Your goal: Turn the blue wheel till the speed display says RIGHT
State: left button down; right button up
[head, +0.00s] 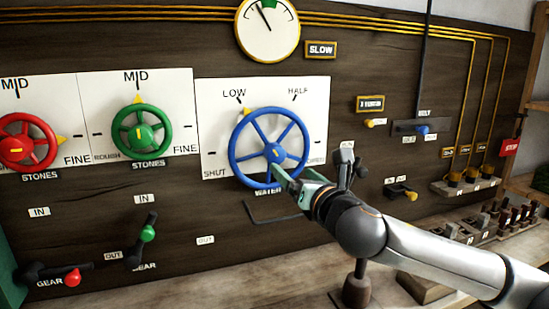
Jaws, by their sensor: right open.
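The blue wheel (236,154) is mounted on a white plate marked SHUT, LOW, HALF and OPEN, with WATER below. Its yellow pointer (247,111) sits close to the LOW mark. The speed display (321,49) reads SLOW. The round gauge (284,34) beside it has a green patch at the top, and its needle points up and left of that patch. My right gripper (281,176) is open at the lower right part of the blue wheel, with its fingers by the rim. I cannot tell if they touch it. My left gripper is out of view.
A red wheel (48,143) and a green wheel (165,131) are to the left. Red (73,277) and green (148,234) gear levers are below them. A blue belt knob (423,129), yellow knobs and a red STOP sign (510,147) are at right. A wooden bench runs below.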

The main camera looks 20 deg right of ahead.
aim_at(278, 157)
jog(key=w, duration=0.8)
jog(key=w+p, duration=0.1)
jog(key=w, duration=0.3)
jog(key=shift+w+a+r, duration=0.1)
jog(key=shift+w+a, duration=0.1)
jog(key=shift+a, duration=0.1)
jog(key=c, duration=1.4)
